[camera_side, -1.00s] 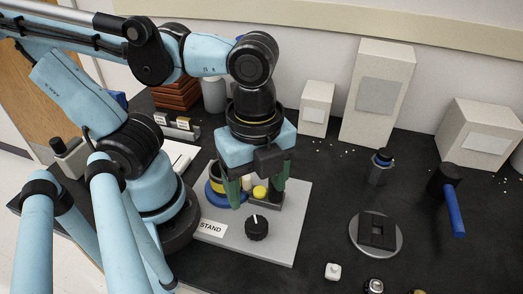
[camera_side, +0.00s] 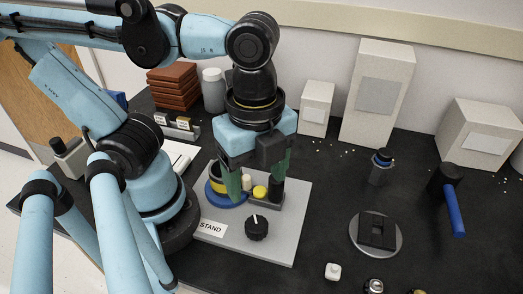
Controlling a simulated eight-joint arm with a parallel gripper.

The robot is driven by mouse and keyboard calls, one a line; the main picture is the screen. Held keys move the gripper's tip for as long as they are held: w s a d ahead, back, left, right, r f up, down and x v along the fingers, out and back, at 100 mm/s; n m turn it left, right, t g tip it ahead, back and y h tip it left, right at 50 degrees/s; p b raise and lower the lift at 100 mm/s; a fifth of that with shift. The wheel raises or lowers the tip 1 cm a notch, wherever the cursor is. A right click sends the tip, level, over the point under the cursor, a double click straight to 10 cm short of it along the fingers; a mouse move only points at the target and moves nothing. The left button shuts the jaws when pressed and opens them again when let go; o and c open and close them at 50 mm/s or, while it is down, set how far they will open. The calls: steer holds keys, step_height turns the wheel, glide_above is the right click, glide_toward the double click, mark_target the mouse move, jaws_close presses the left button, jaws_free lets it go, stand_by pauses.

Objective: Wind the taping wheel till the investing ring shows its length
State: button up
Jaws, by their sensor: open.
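A grey plate labelled STAND (camera_side: 278,248) lies on the black bench, left of the middle. A black knob with a white mark (camera_side: 256,228) sits near its front; the mark points toward the back. My gripper (camera_side: 256,190) points down over the back of the plate, green fingers apart, behind the black knob. I cannot tell whether the fingers touch anything.
A round grey disc with a black block (camera_side: 376,230), a blue-handled tool (camera_side: 454,207) and a small dark bottle (camera_side: 381,165) stand to the right. Pale boxes (camera_side: 375,90) line the wall. Brown stacked blocks (camera_side: 172,88) stand at back left.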

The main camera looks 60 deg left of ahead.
mark_target(257, 223)
steer(key=shift+w+a+f+n, duration=0.1)
steer(key=shift+f+n, duration=2)
steer(key=shift+n, duration=1.75)
steer(key=shift+s+a+f+n, duration=0.1)
steer(key=shift+f+n, duration=2)
steer(key=shift+n, duration=1.8)
steer(key=shift+w+f+n, duration=0.1)
steer(key=shift+f+n, duration=2)
steer(key=shift+n, duration=1.75)
steer(key=c, duration=1.1)
steer(key=shift+o, duration=0.2)
steer(key=shift+m, duration=0.4)
